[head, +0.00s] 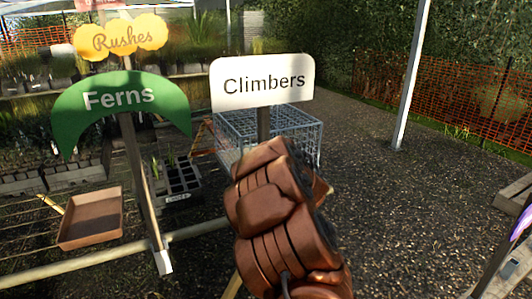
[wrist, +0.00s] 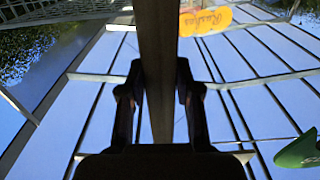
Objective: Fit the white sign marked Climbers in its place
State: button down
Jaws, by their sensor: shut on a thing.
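The white sign marked Climbers (head: 262,82) is upright and level, with its lettering facing me in the head view. Its dark stake (head: 263,122) runs down behind my brown arm, which hides the stake's lower part. In the wrist view my gripper (wrist: 157,92) is shut on the stake (wrist: 160,45), with one finger on each side. To the left stands a wooden post (head: 137,190) bearing the green Ferns sign (head: 120,97) and the yellow Rushes sign (head: 122,38). The Climbers sign is apart from that post. I cannot see the stake's lower end.
A wire cage (head: 300,135) stands behind the sign. A brown tray (head: 91,218) and a black crate (head: 178,182) are at left, among rails. A pale pole (head: 412,75) and orange mesh fence (head: 475,100) are at right. Gravel (head: 400,215) lies open at centre right.

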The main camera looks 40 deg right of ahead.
jog(key=shift+f+b, duration=0.35)
jog(key=shift+f, duration=1.4)
jog(key=c, duration=0.7)
grip_release()
jog(key=shift+v, duration=5.85)
